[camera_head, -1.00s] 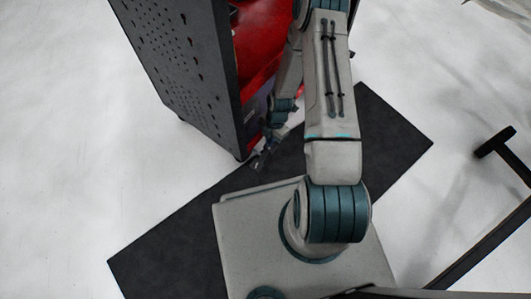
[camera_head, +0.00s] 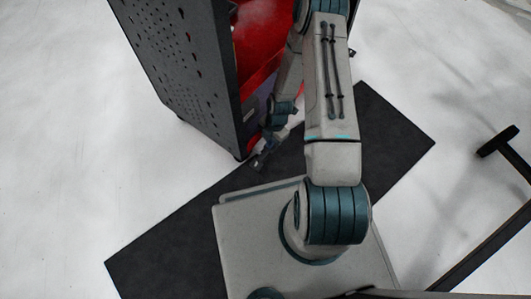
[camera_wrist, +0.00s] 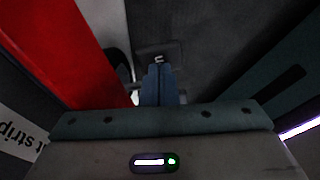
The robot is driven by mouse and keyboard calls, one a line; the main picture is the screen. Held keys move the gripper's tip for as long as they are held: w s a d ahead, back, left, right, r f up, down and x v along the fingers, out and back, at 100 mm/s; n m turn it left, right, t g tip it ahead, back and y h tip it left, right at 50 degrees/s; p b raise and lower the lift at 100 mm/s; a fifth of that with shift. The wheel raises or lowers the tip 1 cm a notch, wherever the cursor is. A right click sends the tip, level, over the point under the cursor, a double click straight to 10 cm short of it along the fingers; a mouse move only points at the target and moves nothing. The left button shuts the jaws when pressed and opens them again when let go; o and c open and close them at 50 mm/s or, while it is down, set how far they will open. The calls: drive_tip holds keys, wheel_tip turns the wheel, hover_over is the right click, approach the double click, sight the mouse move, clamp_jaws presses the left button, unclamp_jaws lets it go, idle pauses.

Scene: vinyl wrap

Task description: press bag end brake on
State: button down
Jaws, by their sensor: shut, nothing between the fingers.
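A small dark pedal-like plate with a pale mark (camera_wrist: 157,52) shows just beyond my fingertips in the wrist view; I take it to be the brake. A dark piece low beside the cart in the head view (camera_head: 259,162) may be the same plate or my fingertips. My gripper (camera_wrist: 160,68) is shut and empty, its blue-grey fingers side by side, tips at or very near the plate's lower edge. I cannot tell whether they touch. The brake's on or off state is not clear.
The cart has a dark perforated side panel (camera_head: 185,75) and a red inside (camera_head: 258,45); a red panel (camera_wrist: 60,45) is close on the left in the wrist view. A black mat (camera_head: 165,235) lies on the pale floor. A dark frame (camera_head: 490,240) stands at right.

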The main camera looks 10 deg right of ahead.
wheel_tip(320, 180, up, 7)
drive_tip(key=p, duration=0.4)
drive_tip(key=shift+p, duration=0.35)
idle(0.3)
